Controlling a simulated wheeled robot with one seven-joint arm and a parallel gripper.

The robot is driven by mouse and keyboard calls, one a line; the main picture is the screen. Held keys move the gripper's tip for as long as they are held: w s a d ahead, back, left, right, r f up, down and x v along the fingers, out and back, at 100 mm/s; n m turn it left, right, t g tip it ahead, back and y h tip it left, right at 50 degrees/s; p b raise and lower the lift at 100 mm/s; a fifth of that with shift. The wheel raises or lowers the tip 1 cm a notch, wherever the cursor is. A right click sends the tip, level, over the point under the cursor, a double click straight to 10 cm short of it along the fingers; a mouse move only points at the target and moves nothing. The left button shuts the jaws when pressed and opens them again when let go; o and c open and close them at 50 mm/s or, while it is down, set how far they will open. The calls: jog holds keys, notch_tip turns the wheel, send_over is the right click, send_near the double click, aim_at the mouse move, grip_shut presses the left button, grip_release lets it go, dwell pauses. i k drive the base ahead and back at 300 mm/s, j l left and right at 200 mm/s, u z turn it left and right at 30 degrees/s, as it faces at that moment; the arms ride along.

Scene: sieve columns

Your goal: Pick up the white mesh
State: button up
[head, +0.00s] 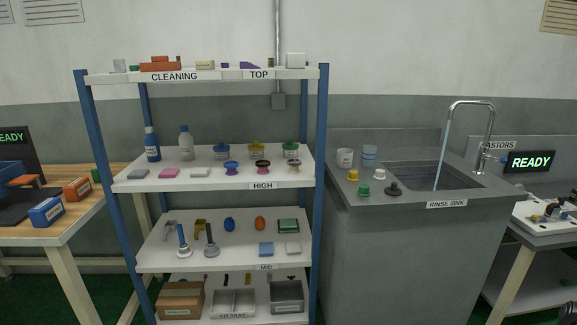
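No thing in the head view can be made out for sure as the white mesh. A small flat white square (293,247) lies at the front right of the MID shelf, and its surface is too small to tell whether it is mesh. Beside it on the left lies a similar blue square (266,249). A flat white block (200,173) lies on the HIGH shelf to the right of a pink block (169,173). A white box-like thing (295,60) stands at the right end of the top shelf.
The blue-posted rack (220,185) carries many small things. Brushes (211,241) stand on the MID shelf. A grey rinse sink (405,250) with running tap stands right of the rack. A wooden bench (60,225) is at left, another bench (535,220) at right.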

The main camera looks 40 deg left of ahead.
aim_at(297, 162)
jog(key=u, duration=2.2)
jog(key=i+l+u, duration=0.1)
jog(key=u, duration=0.8)
jog(key=i+l+u, duration=0.1)
jog(key=u, duration=0.35)
